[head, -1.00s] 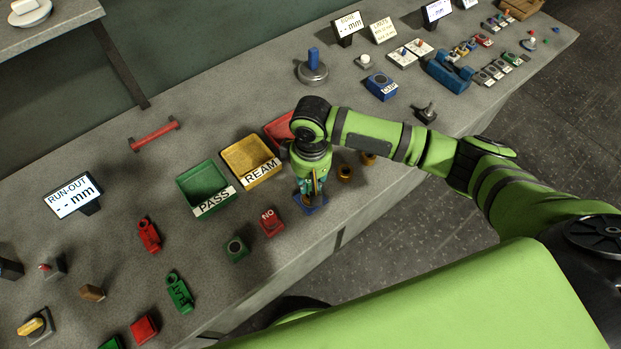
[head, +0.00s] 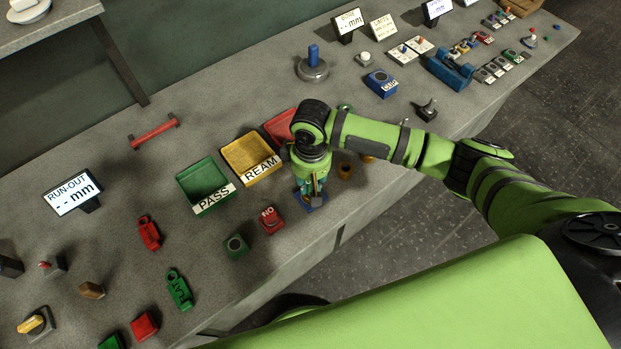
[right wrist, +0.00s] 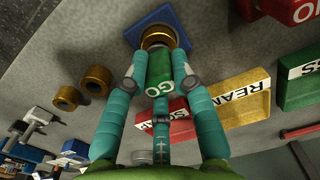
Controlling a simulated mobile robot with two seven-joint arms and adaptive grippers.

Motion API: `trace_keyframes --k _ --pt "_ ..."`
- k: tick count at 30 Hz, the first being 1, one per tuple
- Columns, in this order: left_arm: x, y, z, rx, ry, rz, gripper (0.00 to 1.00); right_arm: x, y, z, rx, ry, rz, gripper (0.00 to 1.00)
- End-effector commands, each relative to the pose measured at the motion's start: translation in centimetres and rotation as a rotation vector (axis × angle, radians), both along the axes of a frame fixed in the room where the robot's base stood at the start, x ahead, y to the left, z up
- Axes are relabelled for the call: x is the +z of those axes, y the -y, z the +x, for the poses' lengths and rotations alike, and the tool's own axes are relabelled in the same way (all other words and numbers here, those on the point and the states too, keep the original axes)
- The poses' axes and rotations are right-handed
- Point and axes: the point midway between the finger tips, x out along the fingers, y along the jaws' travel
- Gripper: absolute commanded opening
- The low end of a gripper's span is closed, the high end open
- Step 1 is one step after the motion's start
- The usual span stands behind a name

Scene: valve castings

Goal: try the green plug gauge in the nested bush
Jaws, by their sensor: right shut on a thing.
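My right gripper (right wrist: 159,62) is shut on the green plug gauge (right wrist: 159,72), marked GO. It holds the gauge over the brass bush (right wrist: 157,34) in the blue nest (right wrist: 182,22). The gauge's far end lines up with the bush; I cannot tell how far it is inside, as the fingers and gauge body cover the spot. In the head view the right gripper (head: 312,186) points down at the blue nest (head: 316,205), and the gauge is mostly hidden. My left gripper is not in view.
Loose brass bushes (right wrist: 67,98) lie beside the nest. The red NO gauge (head: 270,220) and a green block with a round hole (head: 236,247) stand to the left. Green PASS (head: 184,183), yellow REAM (head: 229,152) and red trays (head: 281,124) stand behind.

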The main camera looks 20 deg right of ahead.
Motion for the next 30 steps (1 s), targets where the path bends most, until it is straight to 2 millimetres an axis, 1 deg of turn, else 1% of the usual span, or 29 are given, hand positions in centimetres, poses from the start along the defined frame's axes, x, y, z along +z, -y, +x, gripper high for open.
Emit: trace_keyframes --k 17,30 --pt "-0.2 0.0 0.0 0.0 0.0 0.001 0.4 -1.1 0.0 0.0 -0.001 0.001 0.0 0.0" --pt "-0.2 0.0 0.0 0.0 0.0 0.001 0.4 -1.2 0.0 0.0 0.0 0.0 0.0 0.0"
